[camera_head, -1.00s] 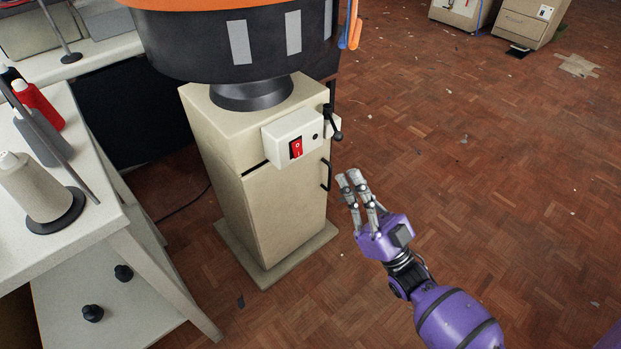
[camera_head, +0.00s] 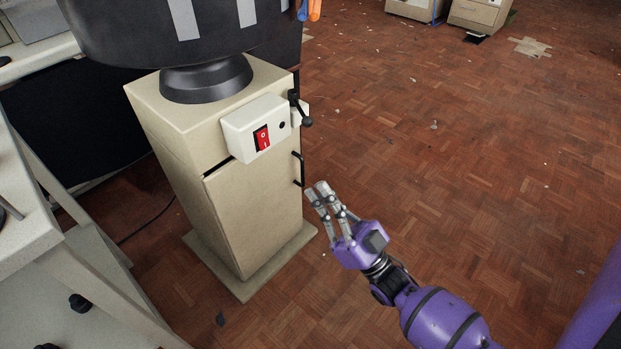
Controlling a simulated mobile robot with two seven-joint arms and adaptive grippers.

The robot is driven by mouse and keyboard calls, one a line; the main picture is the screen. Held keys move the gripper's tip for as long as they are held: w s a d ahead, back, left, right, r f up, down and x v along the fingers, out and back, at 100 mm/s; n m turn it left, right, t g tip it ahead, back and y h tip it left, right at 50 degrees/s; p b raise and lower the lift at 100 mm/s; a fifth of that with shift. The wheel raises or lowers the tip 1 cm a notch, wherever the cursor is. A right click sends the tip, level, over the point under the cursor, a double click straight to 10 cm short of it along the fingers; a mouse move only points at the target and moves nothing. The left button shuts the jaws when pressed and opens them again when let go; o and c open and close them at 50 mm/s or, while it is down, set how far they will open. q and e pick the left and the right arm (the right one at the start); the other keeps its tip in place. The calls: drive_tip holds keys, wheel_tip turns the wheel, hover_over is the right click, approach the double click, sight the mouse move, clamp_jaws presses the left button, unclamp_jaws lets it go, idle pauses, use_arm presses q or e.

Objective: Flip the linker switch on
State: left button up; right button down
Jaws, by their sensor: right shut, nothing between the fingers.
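The linker switch (camera_head: 262,137) is a small red rocker on the front of a white control box (camera_head: 240,133). The box sits on the upper part of a beige cabinet (camera_head: 250,210), under a round dark machine. Which way the rocker is tipped is too small to tell. My right gripper (camera_head: 318,190) is shut and empty. It is in front of the floor at the cabinet's right, lower than the switch and to its right, apart from it. My left gripper is not in view.
A black lever (camera_head: 300,108) and a black door handle (camera_head: 298,169) stick out on the cabinet's right side. The dark round machine (camera_head: 170,30) overhangs the cabinet. A white table (camera_head: 25,200) stands at the left. The wooden floor (camera_head: 450,170) at the right is mostly clear.

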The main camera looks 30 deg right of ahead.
sight(263, 140)
drive_tip(key=w+f+b+x, duration=0.1)
drive_tip(key=f+b+x, duration=0.1)
drive_tip(key=x, duration=0.9)
drive_tip(key=shift+w+a, duration=0.35)
drive_tip(key=shift+w, duration=0.05)
